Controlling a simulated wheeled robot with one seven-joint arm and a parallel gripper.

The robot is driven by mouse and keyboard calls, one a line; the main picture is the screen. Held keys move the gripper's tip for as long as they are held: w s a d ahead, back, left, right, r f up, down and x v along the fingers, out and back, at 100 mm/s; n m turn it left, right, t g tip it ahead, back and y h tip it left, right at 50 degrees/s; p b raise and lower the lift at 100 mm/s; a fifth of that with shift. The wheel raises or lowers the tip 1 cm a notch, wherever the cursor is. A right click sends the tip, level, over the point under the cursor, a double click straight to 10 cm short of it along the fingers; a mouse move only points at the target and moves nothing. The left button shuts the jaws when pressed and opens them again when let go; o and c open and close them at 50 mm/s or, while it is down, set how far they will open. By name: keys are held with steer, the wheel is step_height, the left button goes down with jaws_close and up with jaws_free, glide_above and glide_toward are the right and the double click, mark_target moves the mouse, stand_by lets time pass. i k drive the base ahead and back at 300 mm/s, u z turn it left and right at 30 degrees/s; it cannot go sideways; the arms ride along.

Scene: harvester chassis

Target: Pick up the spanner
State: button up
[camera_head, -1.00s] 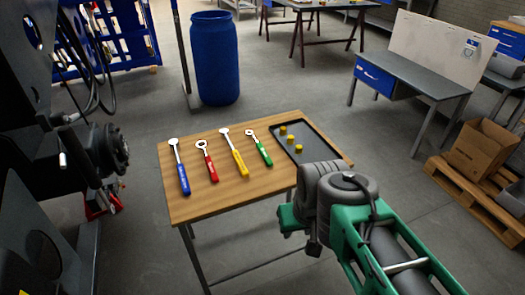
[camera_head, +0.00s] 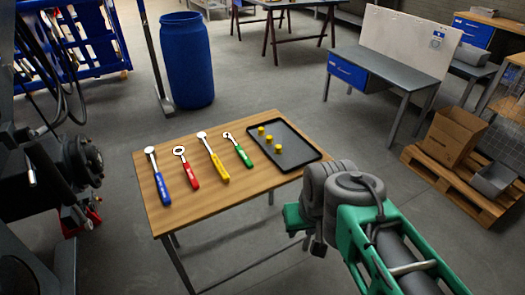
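Four hand tools lie side by side on a wooden table (camera_head: 215,194), heads toward the far edge. From left, they have a blue handle (camera_head: 162,188), a red handle (camera_head: 191,175), a yellow handle (camera_head: 219,166) and a green handle (camera_head: 243,155). The green one's head looks like an open jaw and the red one's like a ring; at this size I cannot tell for sure which is the spanner. My green and grey arm (camera_head: 378,238) is at the lower right, beyond the table's near right corner. I cannot make out my gripper's fingers.
A black tray (camera_head: 302,152) with several yellow pieces (camera_head: 278,149) sits on the table's right. Dark machinery (camera_head: 50,165) stands at left, a blue barrel (camera_head: 188,60) behind. A workbench (camera_head: 385,75) and a pallet with boxes (camera_head: 450,180) are at right.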

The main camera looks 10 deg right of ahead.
mark_target(248, 164)
steer(key=z, duration=0.25)
steer(key=i, duration=1.25)
steer(key=u, duration=3.5)
